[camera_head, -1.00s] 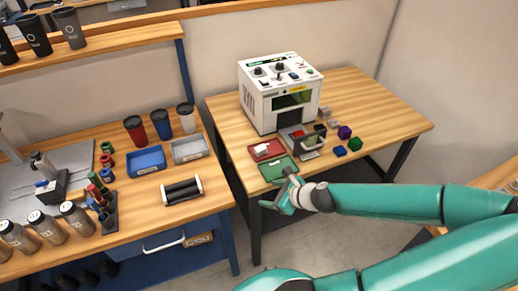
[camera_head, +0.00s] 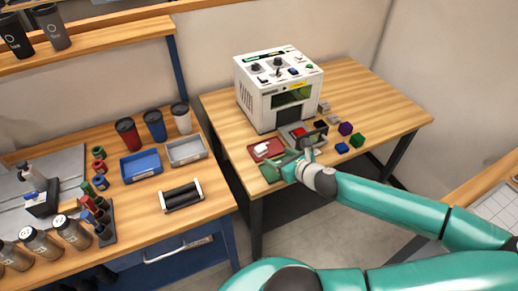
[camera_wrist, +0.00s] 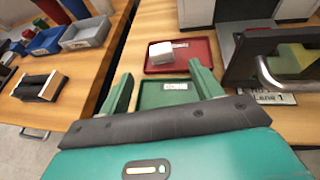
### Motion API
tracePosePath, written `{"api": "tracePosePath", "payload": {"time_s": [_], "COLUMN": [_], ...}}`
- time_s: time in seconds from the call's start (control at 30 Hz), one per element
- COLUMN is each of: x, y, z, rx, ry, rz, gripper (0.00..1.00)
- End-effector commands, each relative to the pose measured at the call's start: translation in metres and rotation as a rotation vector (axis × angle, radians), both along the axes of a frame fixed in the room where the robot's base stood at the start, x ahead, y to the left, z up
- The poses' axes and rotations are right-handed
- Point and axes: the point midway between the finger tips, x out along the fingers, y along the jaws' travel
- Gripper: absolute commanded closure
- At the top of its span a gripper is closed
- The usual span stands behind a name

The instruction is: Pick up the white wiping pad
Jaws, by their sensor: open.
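The white wiping pad (camera_head: 262,148) lies in the red tray (camera_head: 277,153) on the wooden table in front of the white machine. In the wrist view the pad (camera_wrist: 160,52) is a small white block at the left part of the red tray (camera_wrist: 204,58). My gripper (camera_head: 291,158) is over the green tray, short of the red one. In the wrist view my gripper (camera_wrist: 164,80) has its two green fingers wide apart with nothing between them, and the pad is beyond the fingertips.
The green tray (camera_wrist: 150,99) with a label lies just in front of the red tray. The white machine (camera_head: 279,90) stands behind. Right of the trays are a dark handled fixture (camera_wrist: 262,62) and several coloured cubes. A side bench holds cups and a blue bin (camera_head: 141,165).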

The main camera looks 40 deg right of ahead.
Motion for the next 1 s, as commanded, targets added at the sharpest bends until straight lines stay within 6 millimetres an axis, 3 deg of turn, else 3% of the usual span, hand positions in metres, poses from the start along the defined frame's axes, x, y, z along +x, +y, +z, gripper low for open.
{"api": "tracePosePath", "payload": {"time_s": [0.2, 0.53, 0.8, 1.0], "x": [0.032, 0.058, 0.093, 0.098], "y": [-0.003, -0.005, -0.008, -0.01], "z": [-0.014, -0.024, -0.039, -0.041], "rx": [0.001, 0.0, 0.0, 0.0], "ry": [0.0, 0.0, 0.001, 0.001], "rz": [0.002, 0.003, 0.002, -0.001], "gripper": [0.35, 0.35, 0.35, 0.35]}}
